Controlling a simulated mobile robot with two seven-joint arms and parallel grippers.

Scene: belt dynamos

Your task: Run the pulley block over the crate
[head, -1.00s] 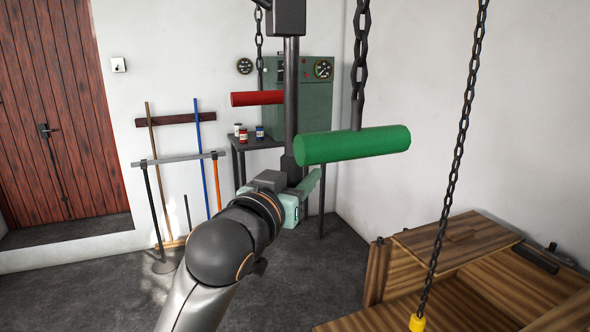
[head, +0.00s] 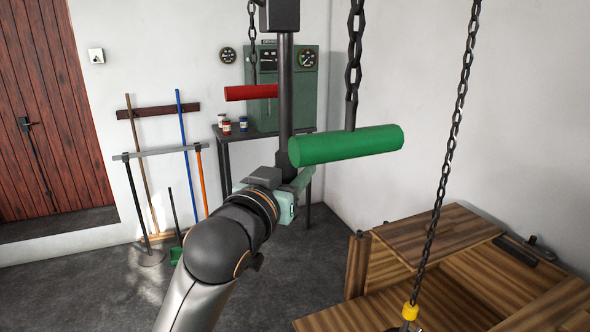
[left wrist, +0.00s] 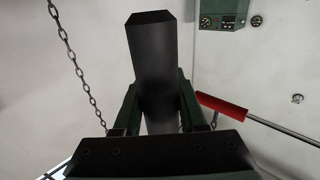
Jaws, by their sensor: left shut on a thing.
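A dark block (head: 280,14), seemingly the pulley block's underside, hangs at the top of the head view, cut off by the edge. A dark upright bar (head: 286,90) runs down from it. My left gripper (head: 294,182) is shut around the bar's lower part; the left wrist view shows its green fingers (left wrist: 158,105) on both sides of the bar (left wrist: 153,55). A chain (head: 445,165) with a yellow-topped hook (head: 410,312) hangs at the right, overlapping the front of the open wooden crate (head: 362,268) in the picture. My right gripper is out of view.
A green handle (head: 345,145) and a red handle (head: 250,92) hang on chains beside the bar. Behind stand a small table (head: 225,131) with jars, a green cabinet (head: 305,90) and a tool rack (head: 158,110). The floor left of the crate is clear.

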